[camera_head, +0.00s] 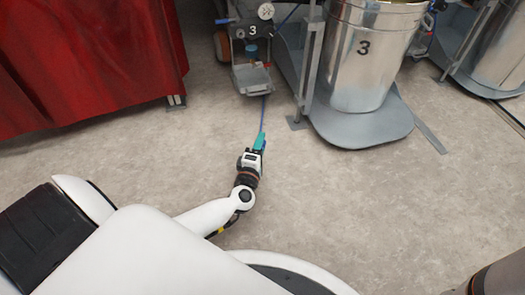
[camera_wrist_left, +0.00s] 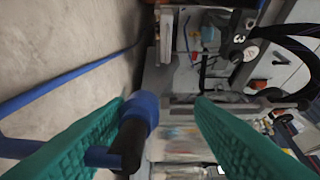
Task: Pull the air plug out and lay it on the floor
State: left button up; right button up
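The air plug (camera_wrist_left: 134,138), a black body with a blue collar, shows in the left wrist view between my green fingers. It lies close to the left finger, with a visible gap to the right finger. A blue hose (camera_wrist_left: 75,75) runs along the floor side and bends back to the plug. My left gripper (camera_wrist_left: 160,110) is open around the plug. In the head view my left gripper (camera_head: 260,142) is low over the floor, and the blue hose (camera_head: 263,108) runs from it toward the machine. The plug cannot be made out there. My right gripper is not seen.
The machine's grey unit with a gauge (camera_head: 252,50) stands beyond the gripper. A metal drum marked 3 (camera_head: 362,65) stands on a grey base (camera_head: 365,130) to the right. A red curtain (camera_head: 85,60) is at left. The floor (camera_head: 350,200) between is clear.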

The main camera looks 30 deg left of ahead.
pick_arm(q)
jog(key=shift+s, duration=0.15)
jog(key=p+v, duration=0.4)
jog(key=v, duration=0.3)
jog(key=shift+s, duration=0.1)
jog(key=shift+d, duration=0.1)
dwell(0.5)
